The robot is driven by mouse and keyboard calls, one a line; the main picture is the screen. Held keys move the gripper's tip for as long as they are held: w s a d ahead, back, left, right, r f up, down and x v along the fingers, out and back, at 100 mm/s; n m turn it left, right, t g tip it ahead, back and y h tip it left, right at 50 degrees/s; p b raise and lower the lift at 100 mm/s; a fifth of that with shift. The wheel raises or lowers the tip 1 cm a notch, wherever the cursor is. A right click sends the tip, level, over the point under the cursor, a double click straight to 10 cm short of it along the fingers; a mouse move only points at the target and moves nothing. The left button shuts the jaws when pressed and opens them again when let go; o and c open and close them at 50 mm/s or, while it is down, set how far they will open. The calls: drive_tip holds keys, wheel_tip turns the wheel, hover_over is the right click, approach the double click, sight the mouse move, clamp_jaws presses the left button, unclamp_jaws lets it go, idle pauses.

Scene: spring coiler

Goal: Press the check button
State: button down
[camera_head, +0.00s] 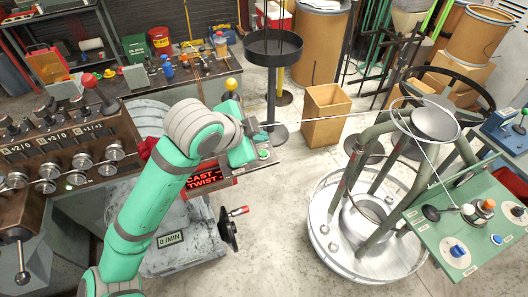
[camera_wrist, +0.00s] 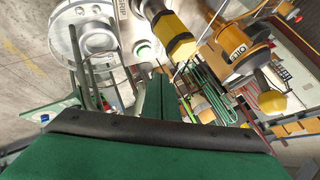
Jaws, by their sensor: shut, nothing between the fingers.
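No label reading "check" is legible, so I cannot tell for sure which button it is. My gripper (camera_wrist: 162,92) is shut and empty, pointing toward the plate. It appears apart from the button, though the gap is hard to judge. In the head view my arm hides part of the panel.
A yellow-black knob (camera_wrist: 172,35) stands close to the fingers. A lever console (camera_head: 70,150) is at the left. A thin wire runs right to a round frame (camera_head: 370,270). A green table (camera_head: 470,262) with knobs is at the right. Floor between is clear.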

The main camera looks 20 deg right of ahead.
sight(263, 153)
wheel_tip(263, 153, down, 2)
drive_tip(key=shift+w+f, duration=0.1)
drive_tip(key=shift+f, duration=0.25)
drive_tip(key=shift+a, duration=0.2)
drive_tip(key=shift+d, duration=0.3)
drive_tip(key=shift+a, duration=0.1)
idle(0.6)
drive_tip(key=shift+f, duration=0.2)
idle(0.6)
drive_tip(key=shift+f, duration=0.3)
